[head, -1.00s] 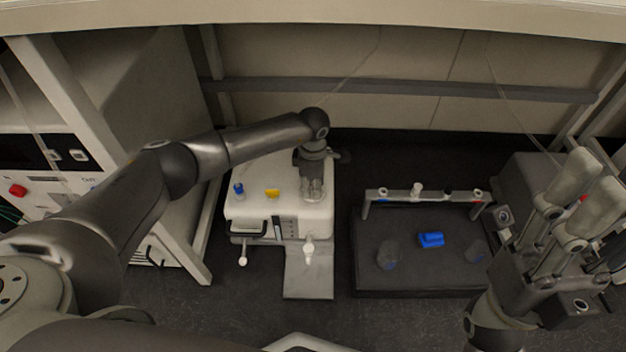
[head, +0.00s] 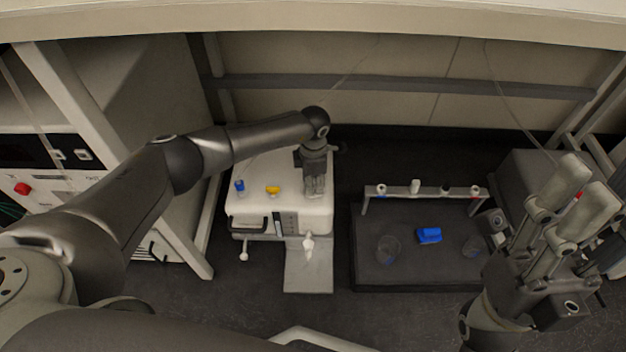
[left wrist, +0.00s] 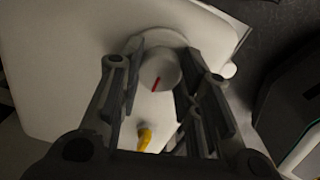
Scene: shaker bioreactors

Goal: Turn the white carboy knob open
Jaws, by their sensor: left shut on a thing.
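The white carboy (head: 262,212) stands left of centre in the head view, and its white top also fills much of the left wrist view (left wrist: 75,60). A round white knob (left wrist: 160,70) with a red line shows in the left wrist view, between the two fingers. My left gripper (head: 315,190) points down over the right part of the carboy's top and is shut on this knob. The gripper hides the knob in the head view. My right gripper (head: 587,188) is at the right, open and empty, away from the carboy.
A blue cap (head: 239,187) and a yellow fitting (head: 273,190) sit on the carboy's left part. A white tap (head: 308,244) is at its front. To the right, a dark platform (head: 365,280) holds a blue block (head: 429,236), clear vessels and a rack bar (head: 430,190).

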